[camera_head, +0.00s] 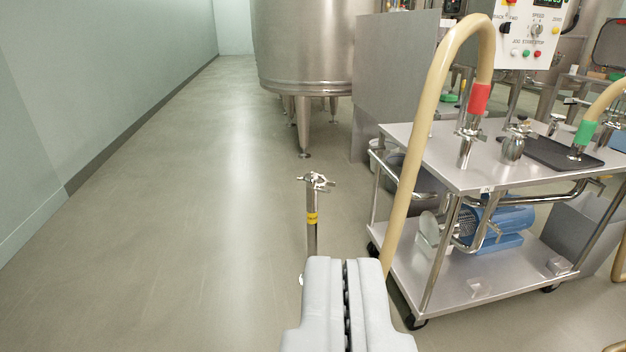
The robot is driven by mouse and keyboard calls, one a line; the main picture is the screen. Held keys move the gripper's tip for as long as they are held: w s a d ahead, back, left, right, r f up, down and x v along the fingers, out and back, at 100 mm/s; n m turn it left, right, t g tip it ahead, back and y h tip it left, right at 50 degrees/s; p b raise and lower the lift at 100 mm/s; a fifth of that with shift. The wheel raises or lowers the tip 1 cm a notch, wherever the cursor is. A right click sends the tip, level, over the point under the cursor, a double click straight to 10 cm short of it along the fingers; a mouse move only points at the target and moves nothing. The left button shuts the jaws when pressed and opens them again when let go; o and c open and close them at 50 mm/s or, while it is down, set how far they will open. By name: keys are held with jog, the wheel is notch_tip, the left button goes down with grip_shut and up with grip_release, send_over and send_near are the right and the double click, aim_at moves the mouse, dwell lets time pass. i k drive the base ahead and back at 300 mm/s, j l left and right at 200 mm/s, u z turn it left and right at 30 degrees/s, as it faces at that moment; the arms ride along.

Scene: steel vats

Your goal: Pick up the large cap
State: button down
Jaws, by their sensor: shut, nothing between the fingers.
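My gripper (346,264) shows at the bottom centre, its two grey fingers shut with nothing between them. Just beyond it stands an upright steel pipe (312,235) with a yellow label. A clamp fitting (317,181) sits on the pipe's top; whether a cap is held in it is too small to tell. My gripper covers the pipe's lower part. A short steel fitting (513,147) with a clamp stands on the cart top at the right. I cannot tell for sure which of these is the large cap.
A steel cart (462,178) with a blue pump (503,222) stands at the right. A beige hose (410,165) with a red cuff (475,98) arches down close beside my gripper. A large steel vat (305,50) stands behind. The floor at left is clear up to the wall.

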aim_at(311, 177)
jog(key=i+j, duration=0.15)
jog(key=i, duration=0.45)
jog(key=i+j, duration=0.15)
jog(key=i, duration=0.4)
jog(key=i+j, duration=0.15)
jog(key=i, duration=0.45)
jog(key=i+j+z, duration=0.1)
jog(key=i, duration=0.45)
